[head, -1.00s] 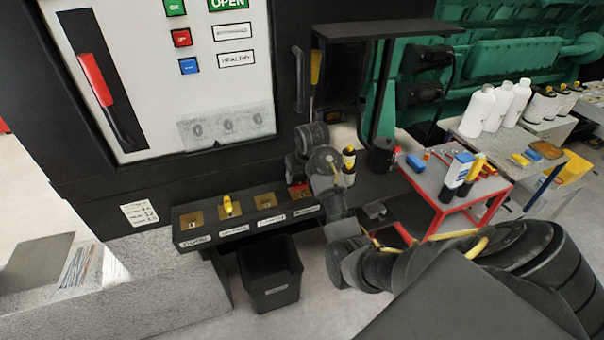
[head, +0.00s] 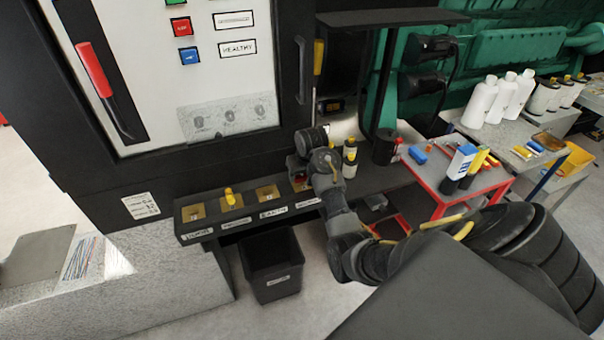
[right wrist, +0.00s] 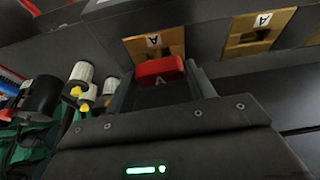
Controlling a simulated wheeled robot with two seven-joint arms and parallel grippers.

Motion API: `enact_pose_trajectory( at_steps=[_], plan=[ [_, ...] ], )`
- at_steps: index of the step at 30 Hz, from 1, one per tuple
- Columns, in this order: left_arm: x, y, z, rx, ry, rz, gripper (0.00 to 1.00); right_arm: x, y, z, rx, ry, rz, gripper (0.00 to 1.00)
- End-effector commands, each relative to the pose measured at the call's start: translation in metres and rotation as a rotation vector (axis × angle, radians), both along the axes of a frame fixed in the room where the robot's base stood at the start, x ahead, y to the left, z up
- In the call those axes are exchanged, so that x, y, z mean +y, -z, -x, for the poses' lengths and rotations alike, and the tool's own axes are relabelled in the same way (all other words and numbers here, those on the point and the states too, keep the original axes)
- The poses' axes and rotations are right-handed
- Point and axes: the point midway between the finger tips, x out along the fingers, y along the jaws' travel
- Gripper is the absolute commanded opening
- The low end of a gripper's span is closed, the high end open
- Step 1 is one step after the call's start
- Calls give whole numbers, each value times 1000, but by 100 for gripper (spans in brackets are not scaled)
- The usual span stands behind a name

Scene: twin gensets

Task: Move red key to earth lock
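The red key (right wrist: 160,70) lies between the fingertips of my right gripper (right wrist: 161,80) in the right wrist view, close to both fingers. I cannot tell whether they press on it. In the head view my right gripper (head: 300,172) is at the right end of the lock shelf (head: 212,228), and red shows just under it at the rightmost lock. A yellow key (head: 229,197) stands in the second lock from the left. The leftmost lock (head: 193,212) and the third lock (head: 267,193) hold no key. The lock labels are too small to read surely. My left gripper is out of view.
A black bin (head: 271,265) stands on the floor below the shelf. The cabinet panel (head: 170,70), with a red-handled lever (head: 95,70), rises behind it. A red cart (head: 440,190) with bottles and tools is to the right. Space above the left locks is clear.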

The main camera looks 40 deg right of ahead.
Motion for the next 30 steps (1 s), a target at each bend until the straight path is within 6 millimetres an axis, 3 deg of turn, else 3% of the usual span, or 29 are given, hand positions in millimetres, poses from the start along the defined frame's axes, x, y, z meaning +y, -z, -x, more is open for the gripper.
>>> enact_pose_trajectory(
  at_steps=[1,7,30],
  plan=[
    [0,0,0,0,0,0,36,0,0,0,0,0,0,48],
    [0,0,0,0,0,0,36,0,0,0,-1,0,0,24],
    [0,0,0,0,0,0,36,0,-37,-1,-1,0,0,24]
  ],
)
